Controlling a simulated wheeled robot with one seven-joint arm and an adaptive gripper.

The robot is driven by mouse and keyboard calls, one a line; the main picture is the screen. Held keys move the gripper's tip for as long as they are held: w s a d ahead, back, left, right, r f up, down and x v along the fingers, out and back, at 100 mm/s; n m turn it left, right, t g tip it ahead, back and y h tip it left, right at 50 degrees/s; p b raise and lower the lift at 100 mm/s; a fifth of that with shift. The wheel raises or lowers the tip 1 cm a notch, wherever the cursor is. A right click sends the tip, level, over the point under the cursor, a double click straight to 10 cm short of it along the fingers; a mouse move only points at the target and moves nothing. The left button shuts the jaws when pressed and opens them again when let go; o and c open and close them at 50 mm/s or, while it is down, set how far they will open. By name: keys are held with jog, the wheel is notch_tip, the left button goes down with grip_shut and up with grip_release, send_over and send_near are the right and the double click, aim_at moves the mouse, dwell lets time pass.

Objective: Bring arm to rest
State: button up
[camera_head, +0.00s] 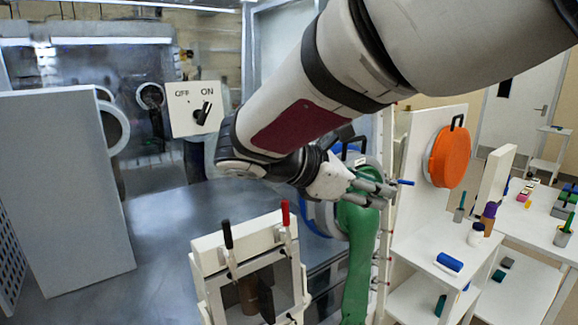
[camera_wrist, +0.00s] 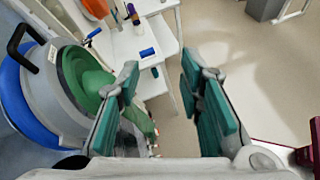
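My arm reaches across the upper middle of the head view from the upper right, bent at the elbow. My gripper (camera_head: 384,193) is at its end, pointing right, in front of the green glove (camera_head: 358,250) and its round port. In the wrist view, my gripper (camera_wrist: 160,66) has its two teal-padded fingers spread apart with nothing between them. Bare floor shows in the gap. The glove (camera_wrist: 85,75) and the grey port ring with a black handle are to the left of the fingers there. I cannot tell whether the fingers touch the glove.
An orange round cover (camera_head: 449,157) hangs on a white panel at right. White shelves (camera_head: 435,245) below carry a blue roll (camera_head: 449,262) and small bottles. A white frame with red and black levers (camera_head: 286,213) stands front centre. An OFF/ON switch (camera_head: 201,112) is at left, above a grey worktop.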

jog(key=s+d+f+m+g+y, duration=0.1)
jog(key=s+d+f+m+y, duration=0.25)
jog(key=s+m, duration=0.3)
jog(key=s+d+f+m+g+y, duration=0.2)
jog(key=s+d+m+y, duration=0.25)
jog(key=s, duration=0.35)
jog(key=s+a+f+m+t+y+b, duration=0.1)
jog(key=s+a+m+t+y, duration=0.2)
jog(key=m, duration=0.6)
jog(key=s+y, duration=0.1)
jog(key=s, duration=0.1)
jog(key=shift+s+f, duration=0.2)
jog(key=shift+s, duration=0.1)
